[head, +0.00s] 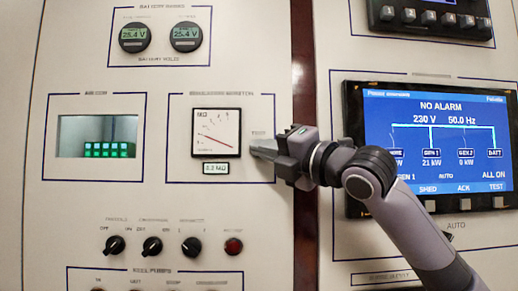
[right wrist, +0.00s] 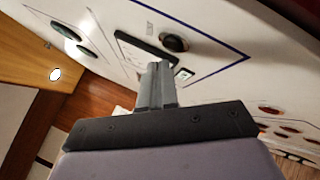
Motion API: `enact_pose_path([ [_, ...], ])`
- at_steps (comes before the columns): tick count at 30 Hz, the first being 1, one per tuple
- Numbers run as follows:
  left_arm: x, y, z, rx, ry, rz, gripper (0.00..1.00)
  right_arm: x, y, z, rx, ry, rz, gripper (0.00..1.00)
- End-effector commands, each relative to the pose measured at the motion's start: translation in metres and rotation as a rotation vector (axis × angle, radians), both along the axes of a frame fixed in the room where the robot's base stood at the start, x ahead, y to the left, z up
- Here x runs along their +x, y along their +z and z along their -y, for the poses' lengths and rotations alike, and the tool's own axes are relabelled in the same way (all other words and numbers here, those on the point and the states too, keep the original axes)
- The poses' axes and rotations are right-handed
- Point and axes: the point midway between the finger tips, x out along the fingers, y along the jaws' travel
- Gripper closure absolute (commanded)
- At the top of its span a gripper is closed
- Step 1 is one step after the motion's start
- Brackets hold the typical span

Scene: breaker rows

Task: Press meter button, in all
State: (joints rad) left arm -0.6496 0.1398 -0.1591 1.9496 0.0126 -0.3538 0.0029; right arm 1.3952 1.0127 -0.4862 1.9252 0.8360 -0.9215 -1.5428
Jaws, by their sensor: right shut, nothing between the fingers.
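The insulation meter (head: 216,132) is a square white dial with a red needle, inside a blue-outlined frame. A small readout (head: 216,168) under it shows about 0.2 MΩ. In the head view my right gripper (head: 256,149) is shut and empty, its fingertips over the spot right of the dial, under a small label; they hide the button there. The right wrist view shows the shut fingers (right wrist: 159,68) and, just past their tips, a dark round button (right wrist: 174,43). I cannot tell whether they touch. My left gripper is not in view.
A blue screen (head: 436,135) reading NO ALARM stands right of the arm. Battery gauges (head: 134,37) are above, a green-lit display (head: 97,136) is at left, and rotary knobs (head: 152,246) and a red button (head: 233,246) are below.

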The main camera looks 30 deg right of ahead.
Motion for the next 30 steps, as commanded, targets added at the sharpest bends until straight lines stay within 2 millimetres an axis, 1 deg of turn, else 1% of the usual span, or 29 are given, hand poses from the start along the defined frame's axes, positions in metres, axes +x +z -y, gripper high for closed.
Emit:
enact_pose_path([
  [11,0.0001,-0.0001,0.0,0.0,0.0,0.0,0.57,0.0003,-0.0001,0.0001,0.0,0.0,0.0,1.0],
  [20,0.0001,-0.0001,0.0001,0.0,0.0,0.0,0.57,0.0073,0.0001,0.0044,0.001,0.0,0.0,1.0],
  [30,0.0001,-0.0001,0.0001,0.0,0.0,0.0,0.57,0.0075,0.0001,0.0045,0.0,0.0,0.0,1.0],
])
